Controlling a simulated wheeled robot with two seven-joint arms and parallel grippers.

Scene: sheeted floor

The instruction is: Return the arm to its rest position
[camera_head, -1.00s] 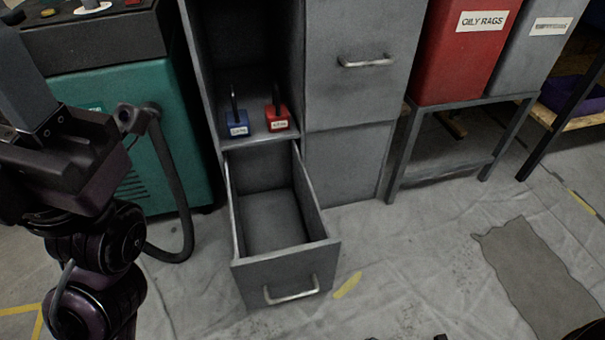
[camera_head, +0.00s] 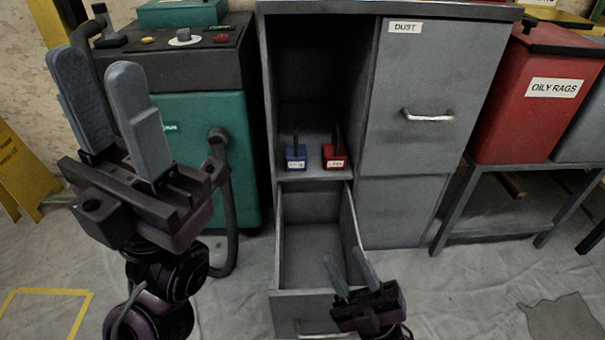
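My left gripper (camera_head: 108,98) stands upright at the left, in front of the teal machine. Its two grey fingers are apart with nothing between them. My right gripper (camera_head: 347,270) is low in the middle, in front of the pulled-out drawer (camera_head: 310,255). Its two fingers are apart and I see nothing between them. The drawer is open and looks empty. On the shelf above it stand a blue block (camera_head: 295,158) and a red block (camera_head: 335,157), each with a dark upright handle. The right gripper hides part of the drawer's front.
The grey cabinet (camera_head: 420,150) has a closed door labelled DUST. A teal machine (camera_head: 235,130) with a hose stands left of it. A red OILY RAGS bin (camera_head: 535,115) stands on a metal stand at the right.

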